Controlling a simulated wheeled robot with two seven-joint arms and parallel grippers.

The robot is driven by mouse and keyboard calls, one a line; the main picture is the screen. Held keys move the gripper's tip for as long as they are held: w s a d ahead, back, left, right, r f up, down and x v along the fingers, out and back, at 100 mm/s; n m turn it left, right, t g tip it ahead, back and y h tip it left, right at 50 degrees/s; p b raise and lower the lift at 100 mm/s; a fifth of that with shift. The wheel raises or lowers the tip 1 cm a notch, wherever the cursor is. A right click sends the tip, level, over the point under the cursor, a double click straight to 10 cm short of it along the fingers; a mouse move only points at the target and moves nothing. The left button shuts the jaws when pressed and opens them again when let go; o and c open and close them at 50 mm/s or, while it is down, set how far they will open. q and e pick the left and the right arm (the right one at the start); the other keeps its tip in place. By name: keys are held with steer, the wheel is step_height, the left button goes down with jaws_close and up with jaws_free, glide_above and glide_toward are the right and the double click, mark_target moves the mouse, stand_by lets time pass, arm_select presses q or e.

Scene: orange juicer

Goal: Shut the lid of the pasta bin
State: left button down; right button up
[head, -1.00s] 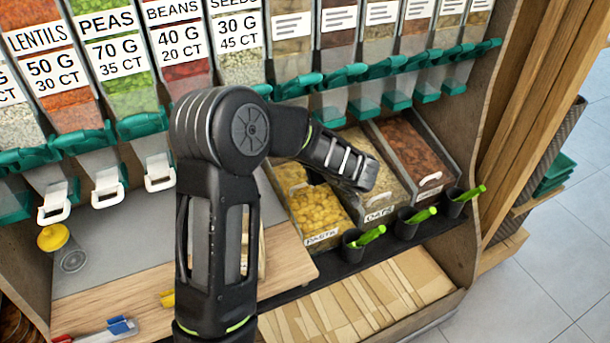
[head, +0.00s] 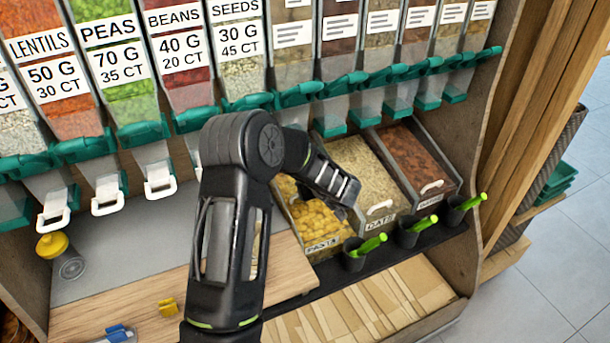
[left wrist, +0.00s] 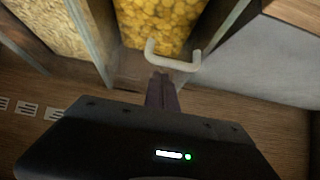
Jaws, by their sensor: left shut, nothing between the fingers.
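The pasta bin (head: 322,232) is full of yellow pasta, with its label on the front. My left arm covers its back and most of its lid in the head view. In the left wrist view the pasta (left wrist: 160,22) shows through or past a clear panel. The lid's white handle (left wrist: 173,62) stands at the bin's back end, so the lid looks raised. My left gripper (left wrist: 160,82) is shut and empty, its tips close to the handle on the back side; I cannot tell if they touch. The head view hides this gripper. My right gripper is not in view.
The oats bin (head: 368,172) and a brown-filled bin (head: 415,160) stand right of the pasta bin, lids down. Black cups (head: 360,252) with green scoops line the front ledge. Dispensers with green spouts (head: 355,85) hang above. A wooden board (head: 285,270) lies at the left.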

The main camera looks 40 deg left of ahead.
arm_select(q)
steer(key=shift+s+d+f, duration=0.2)
steer(key=shift+d+f, duration=0.1)
steer(key=shift+d, duration=0.1)
steer(key=s+d+f, duration=0.3)
steer(key=s+d, duration=0.2)
steer(key=d, duration=0.5)
steer(key=shift+s+d+f+p, duration=0.25)
steer(key=shift+s+p, duration=0.05)
steer(key=shift+p, duration=0.05)
